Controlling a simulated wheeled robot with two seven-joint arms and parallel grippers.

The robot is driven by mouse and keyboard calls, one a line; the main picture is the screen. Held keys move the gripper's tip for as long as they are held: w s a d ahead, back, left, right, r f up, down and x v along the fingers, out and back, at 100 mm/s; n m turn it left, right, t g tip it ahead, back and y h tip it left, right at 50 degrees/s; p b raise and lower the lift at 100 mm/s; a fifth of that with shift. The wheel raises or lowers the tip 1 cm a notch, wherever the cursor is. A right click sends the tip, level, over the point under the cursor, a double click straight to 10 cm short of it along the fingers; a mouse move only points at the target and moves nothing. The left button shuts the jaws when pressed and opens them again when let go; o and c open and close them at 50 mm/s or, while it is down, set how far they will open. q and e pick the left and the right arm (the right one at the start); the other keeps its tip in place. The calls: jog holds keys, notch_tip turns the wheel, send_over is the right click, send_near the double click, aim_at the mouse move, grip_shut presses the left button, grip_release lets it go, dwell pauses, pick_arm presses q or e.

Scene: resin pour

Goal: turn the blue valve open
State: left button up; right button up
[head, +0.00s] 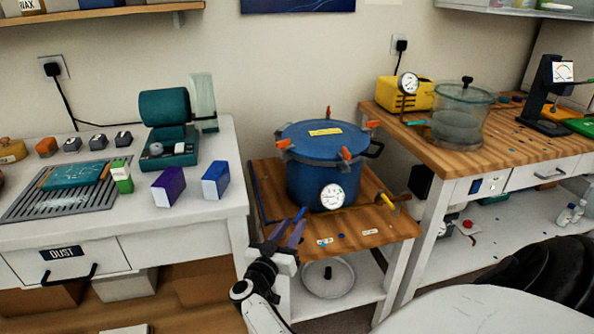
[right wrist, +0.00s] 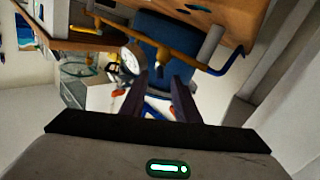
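A blue pot (head: 322,180) with orange clamps and a round white gauge (head: 332,196) stands on a small wooden-topped cart. A short blue handle (head: 300,213), seemingly the blue valve's, shows at the pot's lower front left, partly hidden by my fingers. My right gripper (head: 285,234) is at the cart's front left, its fingers close to this handle; contact cannot be told. In the right wrist view, my right gripper (right wrist: 159,98) is open, fingers apart, with a small blue piece visible between them. The pot (right wrist: 160,38) and gauge (right wrist: 132,60) lie beyond. My left gripper is not in view.
A yellow-handled valve (head: 390,201) is at the pot's right. The wooden cart top (head: 350,228) has small labels in front. A white bench (head: 185,238) with coloured boxes stands left; a wooden bench (head: 470,145) with a clear vessel (head: 462,108) stands right.

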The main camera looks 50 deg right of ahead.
jog(key=p+v, duration=0.1)
jog(key=v, duration=0.5)
